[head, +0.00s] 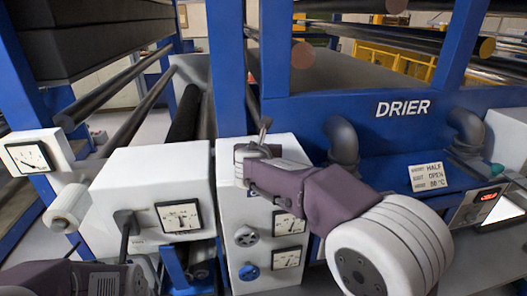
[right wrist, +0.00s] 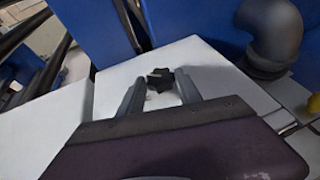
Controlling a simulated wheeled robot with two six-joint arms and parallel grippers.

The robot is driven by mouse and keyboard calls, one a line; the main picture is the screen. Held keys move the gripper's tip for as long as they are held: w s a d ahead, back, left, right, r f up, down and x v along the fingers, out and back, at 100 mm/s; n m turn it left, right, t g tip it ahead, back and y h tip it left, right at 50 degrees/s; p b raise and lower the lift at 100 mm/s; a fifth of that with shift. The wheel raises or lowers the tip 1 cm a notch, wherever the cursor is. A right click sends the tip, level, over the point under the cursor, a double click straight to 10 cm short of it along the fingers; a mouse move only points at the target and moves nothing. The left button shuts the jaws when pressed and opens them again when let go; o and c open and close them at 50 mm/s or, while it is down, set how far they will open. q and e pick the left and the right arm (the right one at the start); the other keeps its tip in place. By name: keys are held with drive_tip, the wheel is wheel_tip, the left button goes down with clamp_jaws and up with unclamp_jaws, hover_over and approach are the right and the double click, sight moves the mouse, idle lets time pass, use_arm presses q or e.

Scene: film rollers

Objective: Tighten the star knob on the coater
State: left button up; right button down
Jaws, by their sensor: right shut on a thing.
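The black star knob (right wrist: 160,79) sits on the top face of the white coater box (right wrist: 205,60) in the right wrist view. The knob is between the two grey fingers of my right gripper (right wrist: 158,92), which is shut on it. In the head view my right arm reaches in from the right, and its gripper (head: 250,155) is at the top of the white box with gauges (head: 232,205). The knob is hidden there by the gripper. Part of my left arm and gripper body (head: 110,280) shows low at the left; its fingers cannot be made out.
A blue frame marked DRIER (head: 403,108) stands behind, with grey elbow pipes (head: 342,140); one pipe (right wrist: 272,35) is close right of my right gripper. Another white box with a gauge (head: 150,185) stands to the left. A blue knob (head: 249,272) is low on the coater front.

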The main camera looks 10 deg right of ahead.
drive_tip(key=shift+w+a+r+m+h+p, duration=0.15)
drive_tip(key=shift+a+m+h+p, duration=0.15)
drive_tip(key=shift+m+h, duration=0.25)
drive_tip(key=m+g+h+p, duration=0.2)
drive_tip(key=p, duration=0.3)
drive_tip(key=m+g+h+p, duration=0.2)
drive_tip(key=m+h+p, duration=0.1)
drive_tip(key=p, duration=0.3)
drive_tip(key=w+a+m+g+h+p, duration=0.1)
drive_tip(key=m+g+h+p, duration=0.1)
drive_tip(key=p, duration=0.3)
drive_tip(key=shift+r+m, duration=0.3)
drive_tip(key=shift+m, duration=0.05)
drive_tip(key=shift+f+m+g+h+p, duration=0.3)
drive_tip(key=shift+f+m+p, duration=0.1)
drive_tip(key=shift+p, duration=0.5)
